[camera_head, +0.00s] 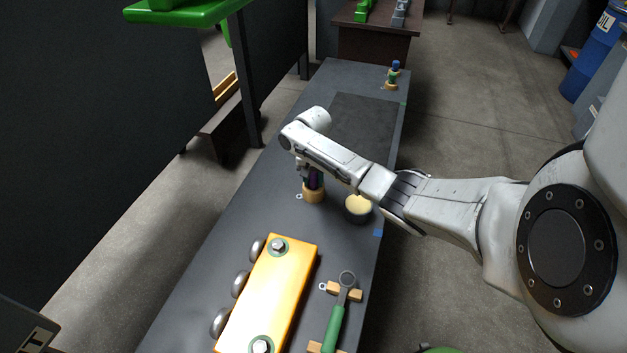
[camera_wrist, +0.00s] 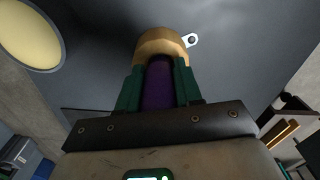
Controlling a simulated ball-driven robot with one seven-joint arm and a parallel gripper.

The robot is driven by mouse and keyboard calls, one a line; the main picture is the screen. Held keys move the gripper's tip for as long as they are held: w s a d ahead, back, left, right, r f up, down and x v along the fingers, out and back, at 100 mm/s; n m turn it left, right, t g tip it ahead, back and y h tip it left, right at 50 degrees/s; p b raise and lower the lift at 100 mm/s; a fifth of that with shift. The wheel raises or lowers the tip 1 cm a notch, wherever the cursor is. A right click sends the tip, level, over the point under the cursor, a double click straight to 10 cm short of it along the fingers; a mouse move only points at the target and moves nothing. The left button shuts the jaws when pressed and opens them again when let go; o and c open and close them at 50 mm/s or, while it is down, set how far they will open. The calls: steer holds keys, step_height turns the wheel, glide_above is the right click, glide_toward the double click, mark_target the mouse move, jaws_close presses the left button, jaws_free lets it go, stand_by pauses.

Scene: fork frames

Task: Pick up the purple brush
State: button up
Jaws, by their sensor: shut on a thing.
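The purple brush shows in the wrist view (camera_wrist: 159,84) as a dark purple handle between the green fingers. Its lower part meets a tan wooden ring-shaped holder (camera_wrist: 160,40). In the head view the brush (camera_head: 315,180) is mostly hidden under my arm, just above the same holder (camera_head: 313,194) on the grey table. My gripper (camera_wrist: 158,80) is shut on the brush, one finger on each side. I cannot tell whether the brush's lower end is still inside the holder.
A dark pot with pale yellow contents (camera_head: 358,206) stands close beside the holder. An orange block with silver wheels (camera_head: 272,290) and a green-handled tool (camera_head: 336,318) on wooden rests lie nearer. A small coloured stack (camera_head: 392,76) stands at the far end. A dark mat (camera_head: 362,118) is bare.

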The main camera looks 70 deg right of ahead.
steer(key=c, duration=0.3)
steer(key=shift+c, duration=0.2)
